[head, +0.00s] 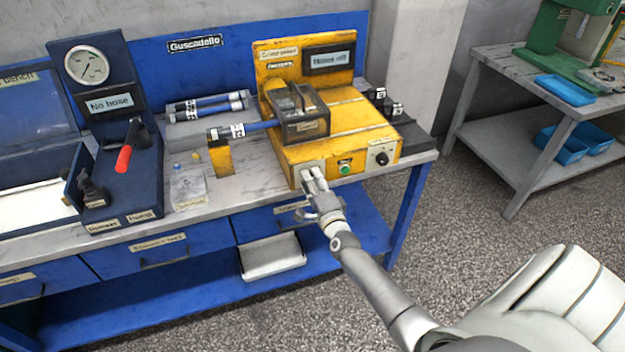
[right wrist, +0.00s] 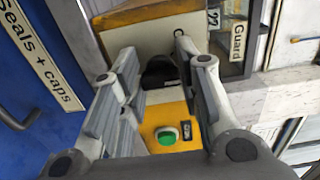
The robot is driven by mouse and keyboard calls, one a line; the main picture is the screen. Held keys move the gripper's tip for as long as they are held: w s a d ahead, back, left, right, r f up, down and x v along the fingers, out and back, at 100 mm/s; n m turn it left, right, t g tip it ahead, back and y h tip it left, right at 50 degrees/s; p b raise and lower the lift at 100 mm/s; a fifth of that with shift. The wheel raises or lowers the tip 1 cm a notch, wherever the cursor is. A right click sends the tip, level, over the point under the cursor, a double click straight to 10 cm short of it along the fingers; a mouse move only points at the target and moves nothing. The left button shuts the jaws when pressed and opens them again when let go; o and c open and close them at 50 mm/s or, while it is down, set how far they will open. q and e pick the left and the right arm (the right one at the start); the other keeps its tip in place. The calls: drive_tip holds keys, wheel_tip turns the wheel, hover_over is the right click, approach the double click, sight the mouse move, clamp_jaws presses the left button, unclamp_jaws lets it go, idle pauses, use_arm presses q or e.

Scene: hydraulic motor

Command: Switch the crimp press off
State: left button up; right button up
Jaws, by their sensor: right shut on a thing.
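The yellow crimp press (head: 340,134) stands on the bench, with a clear-lidded guard over its middle. Its display (head: 329,59) appears to read "Mains off". My right gripper (head: 314,181) is at the left end of the press's front face. In the right wrist view, the black switch (right wrist: 161,73) lies between the fingers of my right gripper (right wrist: 152,80), which is shut on it. The fingers partly hide the switch, so its setting cannot be read. A green button (head: 345,169) is just right of the gripper; it also shows in the right wrist view (right wrist: 167,135). My left gripper is out of view.
A black knob (head: 382,158) is at the press's front right. A hose (head: 246,128) runs into the press from a yellow support (head: 220,158). A gauge stand with a red-handled lever (head: 124,159) is at left.

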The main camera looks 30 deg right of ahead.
drive_tip(key=n+p, duration=0.1)
drive_tip(key=n, duration=0.3)
drive_tip(key=n+p, duration=0.1)
drive_tip(key=n, duration=0.3)
drive_tip(key=shift+f+n, duration=0.2)
drive_tip(key=shift+n, duration=0.2)
idle(0.4)
drive_tip(key=o, duration=1)
drive_tip(key=v, duration=1.2)
drive_tip(key=shift+s, duration=0.1)
